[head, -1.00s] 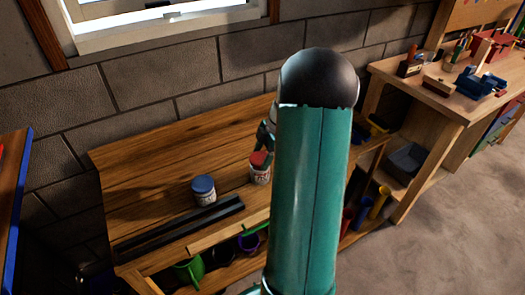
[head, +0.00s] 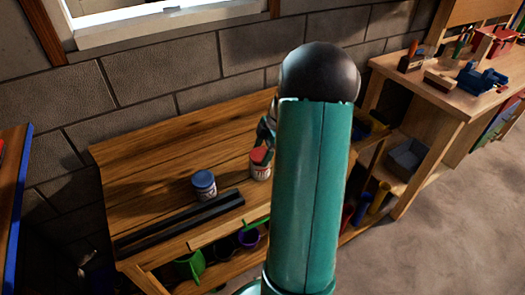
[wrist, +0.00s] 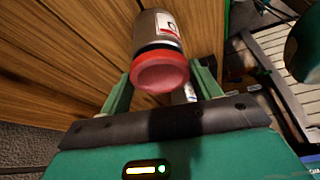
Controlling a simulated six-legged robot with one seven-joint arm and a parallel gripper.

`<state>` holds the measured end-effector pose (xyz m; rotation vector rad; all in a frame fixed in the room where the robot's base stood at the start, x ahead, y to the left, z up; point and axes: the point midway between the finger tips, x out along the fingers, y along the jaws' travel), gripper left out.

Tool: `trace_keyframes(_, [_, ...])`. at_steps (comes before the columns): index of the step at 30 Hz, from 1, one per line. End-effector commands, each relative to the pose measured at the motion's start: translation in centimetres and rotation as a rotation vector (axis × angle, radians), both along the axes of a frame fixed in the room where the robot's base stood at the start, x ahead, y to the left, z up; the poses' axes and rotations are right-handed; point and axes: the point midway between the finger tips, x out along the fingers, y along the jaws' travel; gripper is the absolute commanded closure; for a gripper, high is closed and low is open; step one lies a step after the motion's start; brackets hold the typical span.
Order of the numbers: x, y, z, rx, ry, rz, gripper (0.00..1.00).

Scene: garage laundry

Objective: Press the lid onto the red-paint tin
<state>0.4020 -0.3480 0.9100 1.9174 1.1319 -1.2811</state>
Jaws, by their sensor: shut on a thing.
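The red-paint tin (head: 260,172) stands upright on the wooden bench, with the red lid (head: 261,155) at its top. In the wrist view, the lid (wrist: 160,72) lies between the two green fingers of my gripper (wrist: 161,84), which is shut on it. The tin body (wrist: 156,24) is just beyond the lid, with a dark band between them. I cannot tell whether the lid is fully seated. In the head view, my gripper (head: 265,135) is partly hidden behind my green arm.
A blue-topped tin (head: 204,185) stands to the left on the bench (head: 150,160). A black rail (head: 180,223) lies along the front. Coloured containers sit on the shelf below. A workbench with tools (head: 450,95) is at the right. The bench's left rear is clear.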

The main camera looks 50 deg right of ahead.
Motion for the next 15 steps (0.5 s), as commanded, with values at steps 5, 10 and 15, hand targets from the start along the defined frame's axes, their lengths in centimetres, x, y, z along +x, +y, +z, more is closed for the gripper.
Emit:
trace_keyframes(5, [0.00, 0.00, -0.02, 0.000, 0.000, 0.000, 0.58])
trace_keyframes(10, [-0.02, 0.01, -0.26, 0.000, 0.001, 0.000, 0.58])
trace_keyframes(15, [-0.02, 0.00, -0.55, 0.001, 0.000, 0.000, 0.58])
